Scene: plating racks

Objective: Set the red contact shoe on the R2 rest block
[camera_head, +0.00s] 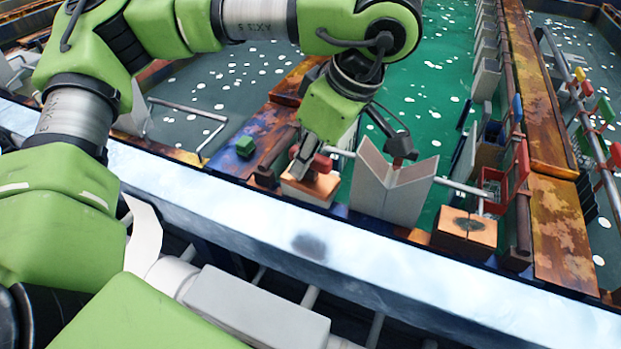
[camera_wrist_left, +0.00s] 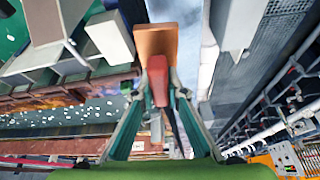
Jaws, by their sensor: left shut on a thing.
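My left gripper (camera_head: 312,165) reaches down over an orange-topped block (camera_head: 305,190) beside the V-shaped pale plates. It is shut on the red contact shoe (camera_head: 321,163), which is partly hidden by the gripper in the head view. In the left wrist view the red shoe (camera_wrist_left: 158,82) sits between the two fingertips, and an orange block (camera_wrist_left: 156,40) lies just past its end. I cannot tell whether the shoe touches the block. A second orange block (camera_head: 464,229) with a dark round mark on top stands further right, with nothing on it. No R2 label is readable.
Pale V-shaped plates (camera_head: 392,185) stand right beside the gripper. A green piece (camera_head: 245,146) lies on the rusty divider to the left. A red frame (camera_head: 516,172) rises near the right block. The pale rail (camera_head: 400,270) runs across in front. Tanks of green and dark liquid lie behind.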

